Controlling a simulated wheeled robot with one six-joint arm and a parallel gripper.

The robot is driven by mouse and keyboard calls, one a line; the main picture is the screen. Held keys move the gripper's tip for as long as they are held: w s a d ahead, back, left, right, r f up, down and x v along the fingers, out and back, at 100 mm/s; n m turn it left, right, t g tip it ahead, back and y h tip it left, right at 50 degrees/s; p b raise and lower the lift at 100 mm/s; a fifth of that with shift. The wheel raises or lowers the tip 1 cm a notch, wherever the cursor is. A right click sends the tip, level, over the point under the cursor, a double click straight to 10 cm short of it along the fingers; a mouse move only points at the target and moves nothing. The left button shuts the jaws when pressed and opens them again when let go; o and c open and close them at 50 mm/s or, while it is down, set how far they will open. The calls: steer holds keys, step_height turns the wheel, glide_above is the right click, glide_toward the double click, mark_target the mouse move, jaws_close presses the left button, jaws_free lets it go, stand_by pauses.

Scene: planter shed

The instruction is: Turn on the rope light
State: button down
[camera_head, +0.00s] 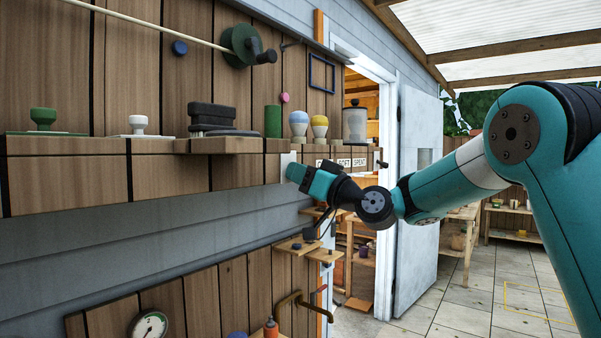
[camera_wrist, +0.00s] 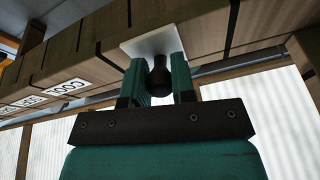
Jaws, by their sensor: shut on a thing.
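A dark round knob (camera_wrist: 159,78) stands out from a white plate (camera_wrist: 152,44) on the front of the wooden shelf ledge. In the head view the white plate (camera_head: 287,160) shows beside my fingers, and the knob is hidden. My gripper (camera_wrist: 158,66) has its two teal fingers on either side of the knob and is shut on it. In the head view my gripper (camera_head: 291,172) reaches the ledge from the right. I cannot pick out a rope light in either view.
The wooden ledge (camera_head: 60,178) carries green and white stamps, dark blocks, a green cylinder, two egg-shaped things and a jar (camera_head: 355,122). Labels (camera_head: 345,162) sit right of the plate. A small shelf (camera_head: 300,248) lies below my wrist. An open door (camera_head: 420,150) stands behind my arm.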

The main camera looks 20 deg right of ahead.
steer(key=r+g+p, duration=0.1)
steer(key=g+h+p, duration=0.1)
steer(key=p, duration=0.1)
steer(key=shift+s+d+r+h, duration=0.1)
steer(key=shift+r+h, duration=0.2)
steer(key=shift+r, duration=0.05)
steer(key=g+p, duration=0.1)
steer(key=g+h+p, duration=0.1)
steer(key=shift+r+h+p, duration=0.3)
steer(key=shift+r+p, duration=0.05)
steer(key=shift+p, duration=0.05)
steer(key=shift+r+g+h+p, duration=0.2)
steer(key=shift+g+h+p, duration=0.3)
steer(key=shift+g+p, duration=0.65)
steer(key=shift+g+h+p, duration=0.25)
steer(key=shift+h+p, duration=0.15)
steer(key=shift+p, duration=0.35)
steer(key=c, duration=1)
jaws_free()
steer(key=shift+o, duration=0.2)
steer(key=shift+f, duration=0.1)
